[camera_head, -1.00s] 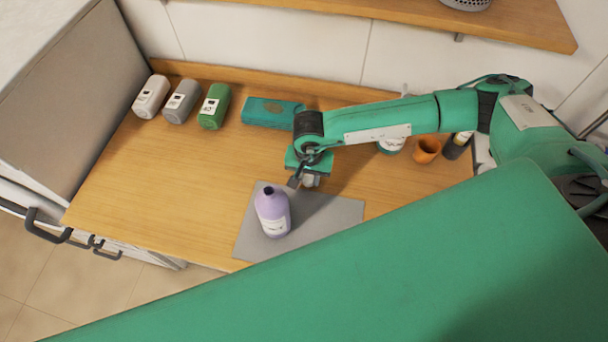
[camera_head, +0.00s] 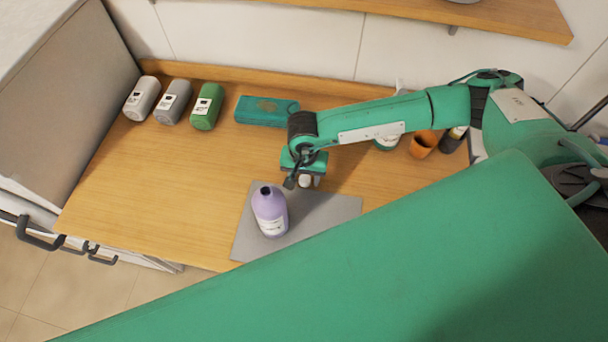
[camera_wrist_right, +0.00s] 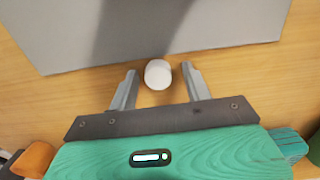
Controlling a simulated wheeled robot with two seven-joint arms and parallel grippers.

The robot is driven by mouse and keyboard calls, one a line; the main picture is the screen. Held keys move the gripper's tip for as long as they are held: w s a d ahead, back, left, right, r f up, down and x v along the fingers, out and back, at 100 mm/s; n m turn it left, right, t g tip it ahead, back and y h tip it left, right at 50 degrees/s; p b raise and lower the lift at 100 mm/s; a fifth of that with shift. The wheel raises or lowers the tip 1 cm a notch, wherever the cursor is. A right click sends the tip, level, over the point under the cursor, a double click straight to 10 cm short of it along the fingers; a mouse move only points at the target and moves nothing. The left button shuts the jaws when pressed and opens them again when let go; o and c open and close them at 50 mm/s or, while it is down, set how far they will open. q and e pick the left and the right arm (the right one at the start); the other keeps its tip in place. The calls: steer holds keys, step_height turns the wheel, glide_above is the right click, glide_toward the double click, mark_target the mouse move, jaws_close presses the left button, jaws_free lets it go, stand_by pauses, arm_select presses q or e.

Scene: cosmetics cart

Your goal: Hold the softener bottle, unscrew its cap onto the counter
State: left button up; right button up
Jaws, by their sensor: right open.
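The softener bottle (camera_head: 270,213) is lilac with a white label and stands on a grey mat (camera_head: 327,212). Its neck shows a dark open mouth with no cap on it. A white cap (camera_wrist_right: 158,75) lies between the spread fingers of my right gripper (camera_wrist_right: 159,80), just off the mat's edge over the wooden counter. Gaps show on both sides of the cap. In the head view the cap (camera_head: 306,181) shows under my right gripper (camera_head: 298,182), behind and right of the bottle. My left gripper is not in view.
White, grey and green bottles (camera_head: 206,107) lie at the back left beside a teal box (camera_head: 266,111). An orange cup (camera_head: 423,144) and a dark bottle (camera_head: 453,139) stand at the right. The counter (camera_head: 165,190) is clear left of the mat. A large green part of mine covers the front.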

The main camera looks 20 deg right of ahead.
mark_target(303, 178)
steer(key=shift+r, duration=0.3)
step_height(303, 178, up, 12)
steer(key=b, duration=0.4)
steer(key=shift+b, duration=0.35)
steer(key=shift+a, duration=0.1)
